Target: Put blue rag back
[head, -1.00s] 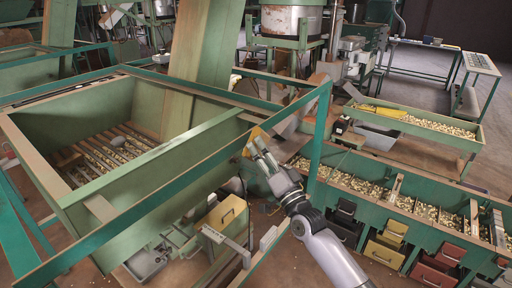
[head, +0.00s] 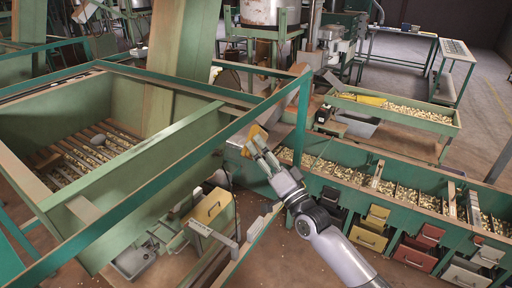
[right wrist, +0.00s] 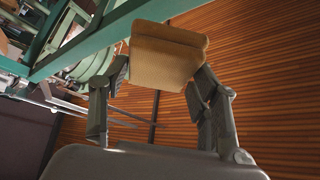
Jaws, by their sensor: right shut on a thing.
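My right gripper (head: 256,142) is in the middle of the head view, beside the green frame rail. It is shut on a yellow-tan, flat-faced piece (head: 255,133). In the right wrist view the piece (right wrist: 165,55) sits between the two fingertips of the gripper (right wrist: 163,78), held clear in the air. It looks like a pad or folded cloth; I cannot tell which. I cannot make out a blue rag in either view. My left gripper is not in view.
A large green hopper (head: 150,165) with slats stands at left, its frame rail near my right arm. A green nut trough (head: 340,185) with drawers runs to the right. A yellow box (head: 212,207) stands below the rail. Open floor lies at far right.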

